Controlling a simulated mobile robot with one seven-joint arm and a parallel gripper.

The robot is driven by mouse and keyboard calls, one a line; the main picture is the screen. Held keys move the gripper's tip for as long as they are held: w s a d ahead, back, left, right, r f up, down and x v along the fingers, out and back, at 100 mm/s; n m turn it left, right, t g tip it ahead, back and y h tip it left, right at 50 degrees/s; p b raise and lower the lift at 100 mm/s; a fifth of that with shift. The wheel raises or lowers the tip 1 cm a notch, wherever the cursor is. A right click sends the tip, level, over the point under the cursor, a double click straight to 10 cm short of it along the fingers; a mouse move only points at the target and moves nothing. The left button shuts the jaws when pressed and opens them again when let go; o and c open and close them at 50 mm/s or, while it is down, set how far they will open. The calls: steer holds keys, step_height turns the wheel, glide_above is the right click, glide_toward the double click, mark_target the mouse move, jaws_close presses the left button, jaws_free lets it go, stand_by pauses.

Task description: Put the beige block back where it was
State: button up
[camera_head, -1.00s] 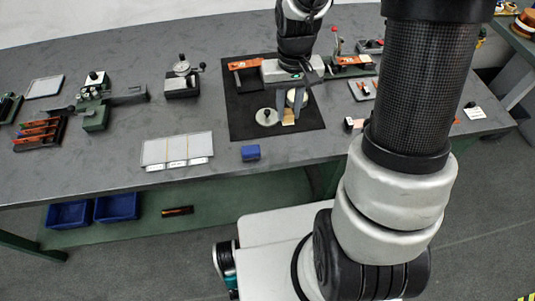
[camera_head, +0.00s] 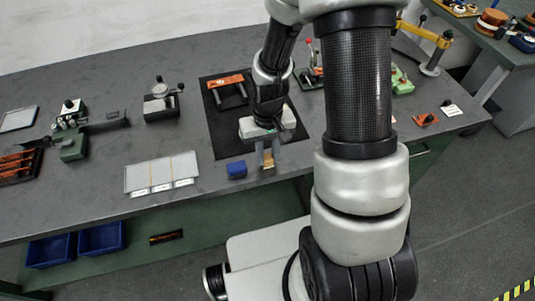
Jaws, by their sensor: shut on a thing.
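My gripper (camera_head: 267,166) is shut on the beige block (camera_head: 268,158), a small tan piece showing upright between its two grey fingers. It is over the front of the bench, by the front edge of the black mat (camera_head: 229,146). A blue block (camera_head: 236,170) lies just left of the gripper, apart from it. I cannot tell whether the beige block touches the bench or hangs above it. The gripper's pale body hides part of the mat, and the round discs there do not show.
A white three-part card (camera_head: 160,172) with labels lies left of the blue block. An orange-topped stand (camera_head: 226,81) is at the mat's back. A clamp-like tool (camera_head: 162,101) stands left of the mat. The bench's front edge is close to the gripper.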

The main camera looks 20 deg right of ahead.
steer(key=o, duration=0.5)
steer(key=shift+f, duration=0.15)
steer(key=o, duration=0.4)
